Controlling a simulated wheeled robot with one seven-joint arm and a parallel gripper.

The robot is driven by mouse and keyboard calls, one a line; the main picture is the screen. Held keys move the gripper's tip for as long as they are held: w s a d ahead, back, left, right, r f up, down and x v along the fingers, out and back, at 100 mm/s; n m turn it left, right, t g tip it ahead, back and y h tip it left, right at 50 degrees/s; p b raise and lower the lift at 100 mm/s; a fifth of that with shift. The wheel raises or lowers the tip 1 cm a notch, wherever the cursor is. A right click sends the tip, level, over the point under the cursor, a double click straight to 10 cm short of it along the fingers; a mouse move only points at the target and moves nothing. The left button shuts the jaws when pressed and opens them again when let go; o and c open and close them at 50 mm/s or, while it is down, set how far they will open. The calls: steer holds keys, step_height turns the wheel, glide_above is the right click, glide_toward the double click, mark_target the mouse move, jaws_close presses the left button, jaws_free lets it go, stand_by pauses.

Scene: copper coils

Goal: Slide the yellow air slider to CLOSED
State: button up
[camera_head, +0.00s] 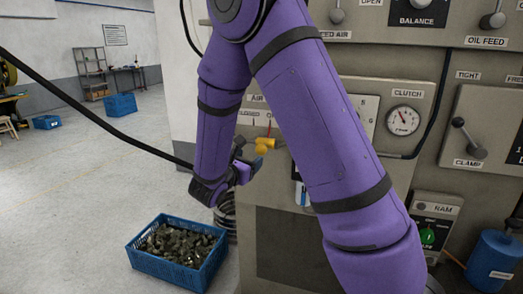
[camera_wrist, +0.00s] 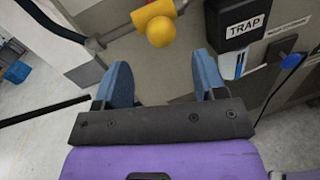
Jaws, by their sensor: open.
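The yellow air slider (camera_head: 265,144) sits on the machine front below the AIR label (camera_head: 257,98), partly hidden behind my arm. In the wrist view it is a yellow block with a round yellow knob (camera_wrist: 161,31), on a grey rod. My gripper (camera_wrist: 160,62) is open, with one blue finger on each side of an empty gap. The knob lies just beyond the fingertips, roughly in line with the gap, and I see no contact. In the head view my gripper (camera_head: 245,158) is just below and left of the slider, largely hidden. A small label under AIR is partly covered and hard to read.
A black TRAP box (camera_wrist: 240,22) is right of the fingers, with a blue knob (camera_wrist: 291,61) nearby. A black hose (camera_head: 95,115) runs across to the machine. A blue crate of dark pieces (camera_head: 137,262) stands on the floor below. Floor at left is mostly clear.

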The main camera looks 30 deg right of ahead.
mark_target(258, 152)
steer(key=x, duration=0.8)
steer(key=shift+w+d, duration=0.15)
steer(key=shift+d, duration=0.2)
jaws_close()
steer(key=w+a, duration=0.4)
steer(key=w, duration=0.1)
steer(key=shift+w+a, duration=0.1)
jaws_free()
steer(key=v, duration=1.1)
steer(key=shift+w, duration=0.1)
